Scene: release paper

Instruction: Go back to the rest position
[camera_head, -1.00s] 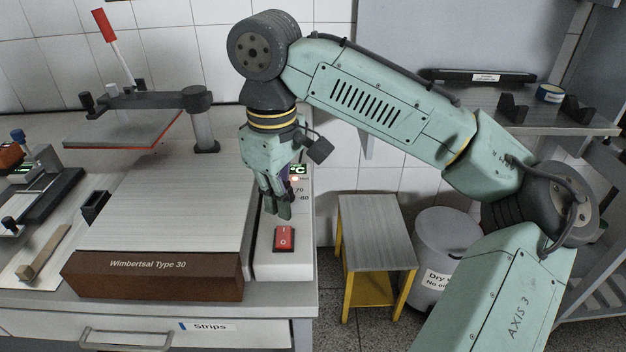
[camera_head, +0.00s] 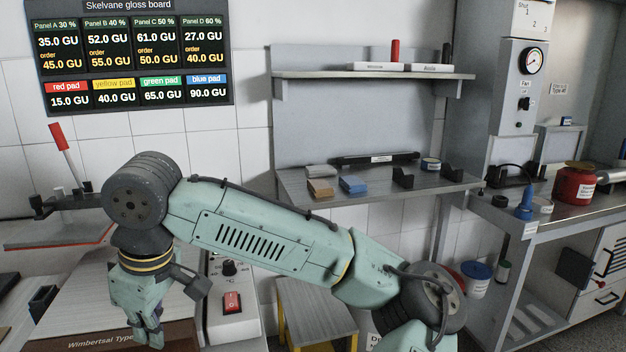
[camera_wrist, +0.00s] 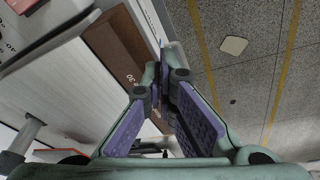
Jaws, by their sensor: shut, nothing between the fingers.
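My gripper (camera_head: 152,338) hangs pointing down at the lower left of the head view, in front of the press marked "Wimbertsal Type 30" (camera_head: 90,338). It is shut and holds nothing. In the wrist view its purple-padded fingers (camera_wrist: 165,75) meet at the middle, with the press's brown front (camera_wrist: 120,62) behind them at the left and the speckled floor (camera_wrist: 235,80) at the right. In the head view the arm covers part of the press and the control box with the red switch (camera_head: 232,301).
A grey-topped stool with yellow legs (camera_head: 312,318) stands right of the control box. A wall shelf (camera_head: 330,187) holds several coloured blocks. A bench at the right holds a red container (camera_head: 574,186) and a blue bottle (camera_head: 525,205). A gloss board (camera_head: 130,55) hangs at upper left.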

